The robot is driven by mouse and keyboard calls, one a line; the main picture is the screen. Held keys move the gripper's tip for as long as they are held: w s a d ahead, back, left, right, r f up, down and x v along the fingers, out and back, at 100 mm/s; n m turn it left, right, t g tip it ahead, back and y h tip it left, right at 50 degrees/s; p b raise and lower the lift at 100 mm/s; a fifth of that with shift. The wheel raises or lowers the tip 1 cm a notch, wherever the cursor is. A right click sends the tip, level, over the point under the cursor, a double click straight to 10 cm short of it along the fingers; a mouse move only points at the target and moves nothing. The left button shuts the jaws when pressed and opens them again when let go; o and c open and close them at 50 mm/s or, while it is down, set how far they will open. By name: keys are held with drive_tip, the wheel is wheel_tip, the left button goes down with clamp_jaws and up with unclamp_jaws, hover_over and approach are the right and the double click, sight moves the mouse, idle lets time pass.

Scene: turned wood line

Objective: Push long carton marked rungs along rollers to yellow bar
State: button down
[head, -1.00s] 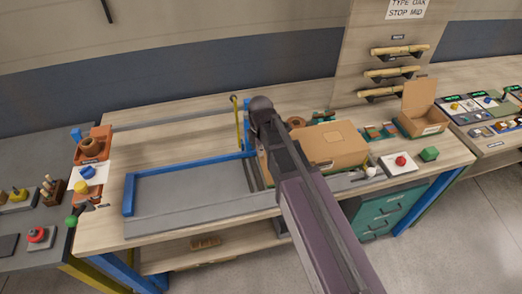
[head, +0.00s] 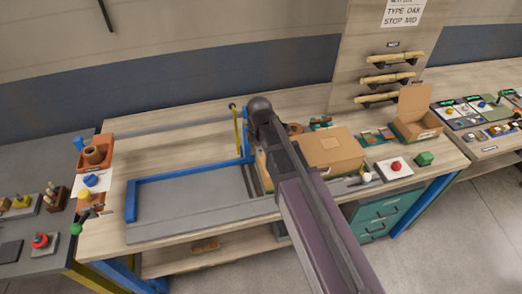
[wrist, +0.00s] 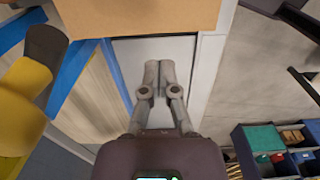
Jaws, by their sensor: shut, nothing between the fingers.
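The long brown carton (head: 333,150) lies on the bench, partly hidden behind my arm in the head view. A piece of it shows left of the arm. No marking on it can be read. The thin yellow bar (head: 237,132) stands upright left of the carton, near the blue frame. In the wrist view, the carton (wrist: 140,16) fills the top edge, just beyond the fingertips. My gripper (wrist: 158,68) is shut and empty, its fingers pointing toward the carton; I cannot tell whether they touch. My arm hides the gripper in the head view.
A blue-edged grey bed (head: 185,200) lies clear to the left. In the wrist view a large yellow part (wrist: 25,95) is close at the left.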

drive_tip(key=s+d+f+m+b, duration=0.1)
drive_tip(key=s+d+m, duration=0.3)
drive_tip(key=d+m, duration=0.6)
drive_tip(key=s+d+f+m+b, duration=0.2)
drive_tip(key=s+d+m, duration=0.2)
drive_tip(key=d+m, duration=0.7)
drive_tip(key=shift+s+d+f+m, duration=0.15)
drive_tip(key=shift+s+d+m, duration=0.15)
